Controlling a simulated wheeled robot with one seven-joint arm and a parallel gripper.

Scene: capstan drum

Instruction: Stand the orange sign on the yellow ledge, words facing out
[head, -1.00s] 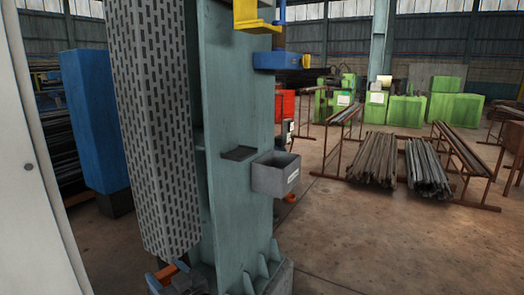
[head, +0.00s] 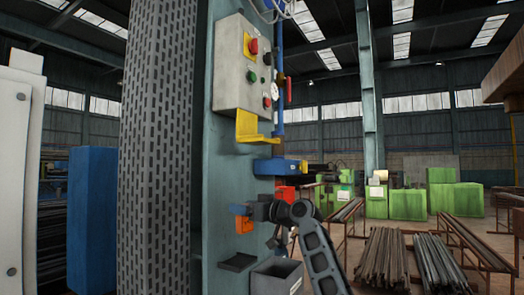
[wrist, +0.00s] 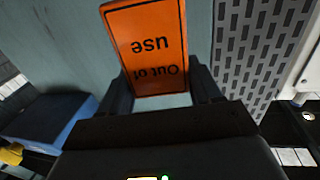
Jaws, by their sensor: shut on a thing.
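The orange sign (head: 243,224) is in my gripper (head: 257,211), held in front of the teal column in the head view. In the wrist view the sign (wrist: 150,45) is between my two dark fingers, and its words "Out of use" face the wrist camera, upside down in that picture. My gripper is shut on the sign's lower part in the wrist view. The yellow ledge (head: 255,130) is on the column, above the sign and apart from it. It has a raised back plate and nothing is seen on it.
A grey control box (head: 240,75) with buttons is above the ledge. A blue shelf (head: 278,167) juts out between ledge and gripper height. A small dark shelf (head: 237,262) and a grey bin (head: 276,278) are below. A perforated panel (head: 160,150) is left.

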